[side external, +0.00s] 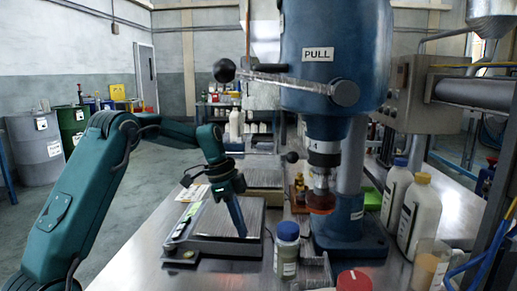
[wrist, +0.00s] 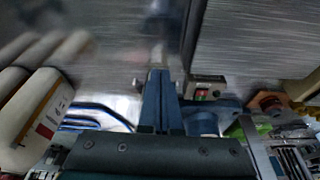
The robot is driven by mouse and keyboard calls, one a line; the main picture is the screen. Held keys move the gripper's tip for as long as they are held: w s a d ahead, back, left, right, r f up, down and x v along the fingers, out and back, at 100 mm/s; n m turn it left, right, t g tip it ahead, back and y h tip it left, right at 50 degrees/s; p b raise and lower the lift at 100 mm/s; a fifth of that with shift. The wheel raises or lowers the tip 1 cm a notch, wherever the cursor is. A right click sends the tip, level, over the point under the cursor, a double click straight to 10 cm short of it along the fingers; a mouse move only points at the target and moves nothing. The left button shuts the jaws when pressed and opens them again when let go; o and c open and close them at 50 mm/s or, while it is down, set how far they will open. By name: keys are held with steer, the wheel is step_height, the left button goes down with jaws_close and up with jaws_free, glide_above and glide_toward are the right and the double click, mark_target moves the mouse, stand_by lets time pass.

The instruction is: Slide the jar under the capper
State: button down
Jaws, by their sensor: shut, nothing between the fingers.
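A small jar (side external: 287,255) with a blue-grey top and a pale label stands upright on the steel bench, in front of and left of the capper's base. The capper (side external: 337,60) is a large blue press with a "PULL" label and a side lever; an orange-red part (side external: 321,202) sits below its spindle. My gripper (side external: 241,232) points down over the scale's plate, left of the jar and apart from it. Its fingers are together and empty, also in the wrist view (wrist: 160,75). I cannot make out the jar in the wrist view, which is blurred.
A flat scale (side external: 215,250) lies under my gripper. White bottles (side external: 419,215) stand right of the capper. A red-capped container (side external: 354,281) and a clear cup (side external: 430,266) are at the front. A ribbed metal piece (side external: 316,270) lies just right of the jar.

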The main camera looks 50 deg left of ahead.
mark_target(290, 254)
steer(key=x, duration=0.7)
steer(key=shift+f, duration=0.2)
steer(key=shift+w+d, duration=0.9)
steer(key=shift+d, duration=0.05)
steer(key=shift+w+d+r, duration=0.1)
steer(key=shift+w+d, duration=0.35)
steer(key=shift+d, duration=0.1)
steer(key=w+d, duration=0.3)
steer(key=d, duration=0.1)
steer(key=shift+w, duration=0.4)
steer(key=shift+w+d, duration=0.65)
steer(key=shift+d, duration=0.2)
